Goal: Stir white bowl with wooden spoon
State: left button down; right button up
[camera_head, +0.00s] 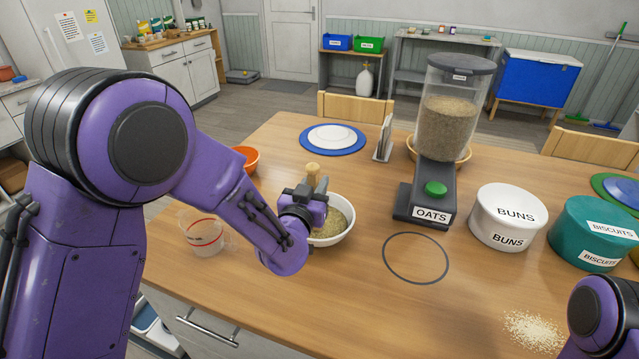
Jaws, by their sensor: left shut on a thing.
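The white bowl (345,231) stands on the wooden table and holds a greenish-brown grainy mix. My left gripper (312,192) is over the bowl's left part, shut on the wooden spoon (312,172). Only the upper end of the spoon's handle shows above the jaws; its lower part is hidden by the gripper and the bowl's contents. My left wrist hides the bowl's left side. My right arm shows only at the lower right corner, and its gripper cannot be seen.
An oats dispenser (435,165) stands right of the bowl, with a dark ring mark (416,281) before it. A buns tin (507,217) and a biscuits tin (592,233) are further right. A clear measuring cup (206,236) and orange bowl (246,158) are left. Spilled grains (535,331) lie in front.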

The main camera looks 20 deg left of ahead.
notch_tip(320, 180, up, 9)
jog(key=p, duration=0.9)
dwell(0.4)
